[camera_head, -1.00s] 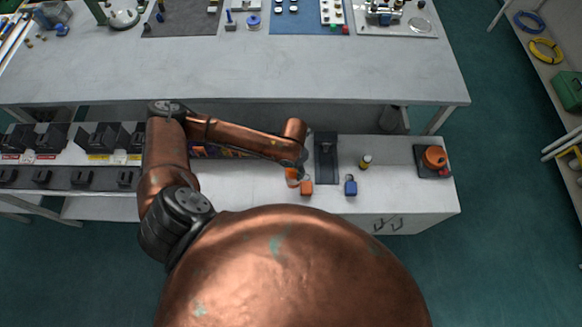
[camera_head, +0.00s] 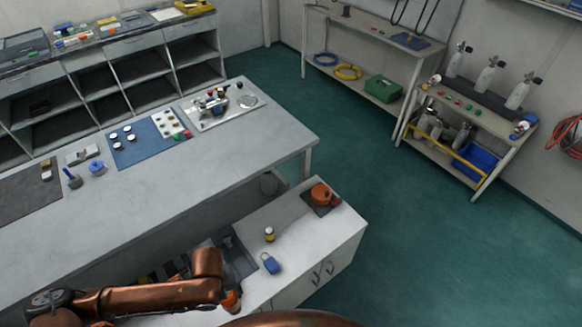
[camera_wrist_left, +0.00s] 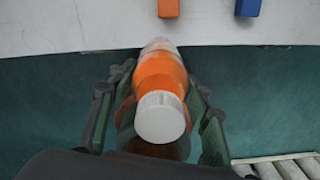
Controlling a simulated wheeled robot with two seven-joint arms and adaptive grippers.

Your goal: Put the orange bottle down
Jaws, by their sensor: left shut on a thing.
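The orange bottle (camera_wrist_left: 163,72) with a white cap (camera_wrist_left: 160,117) is between the fingers of my left gripper (camera_wrist_left: 160,80), which is shut on it. In the left wrist view, its cap end faces the camera. Teal floor shows behind the bottle, and a pale surface lies beyond it. In the head view my left arm (camera_head: 150,297) reaches to the low white cabinet (camera_head: 310,245) and largely hides the gripper. A small orange shape (camera_head: 231,299) shows beside the arm; I cannot tell whether it is the bottle. My right gripper is not in view.
On the cabinet are a blue padlock (camera_head: 271,264), a small yellow-banded bottle (camera_head: 269,234) and an orange round device (camera_head: 320,194). The wrist view shows an orange block (camera_wrist_left: 168,8) beside a blue one (camera_wrist_left: 247,8). A long grey bench (camera_head: 140,205) stands behind.

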